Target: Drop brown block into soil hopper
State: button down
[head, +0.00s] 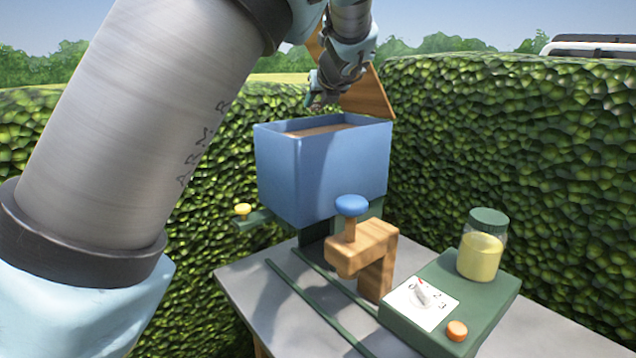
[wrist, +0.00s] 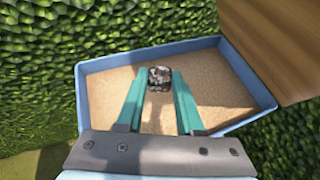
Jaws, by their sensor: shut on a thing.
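The brown block (wrist: 159,78) is a small mottled dark brown and grey piece between my fingertips in the wrist view. My gripper (wrist: 160,85) is shut on it, with a teal finger on each side. In the head view my gripper (head: 315,100) is above the back left part of the blue soil hopper (head: 290,170), and the block there is too small to make out well. The hopper is open at the top and holds light brown soil, which also shows in the wrist view (wrist: 205,85). The block appears over the soil, inside the hopper's rim.
A tilted wooden board (head: 368,97) stands at the hopper's back right. Below are a wooden press (head: 365,245) with a blue knob, a green control box (head: 480,290) with a dial and orange button, and a yellow jar (head: 480,255). Hedges (head: 500,140) surround the table (head: 240,290).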

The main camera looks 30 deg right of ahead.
notch_tip(320, 180, down, 4)
jog(key=b, duration=0.3)
jog(key=shift+c, duration=2.3)
grip_release()
jog(key=shift+s, duration=0.15)
jog(key=b+v, duration=0.3)
jog(key=v, duration=0.7)
jog(key=shift+s+r, duration=0.2)
jog(key=shift+s, duration=0.05)
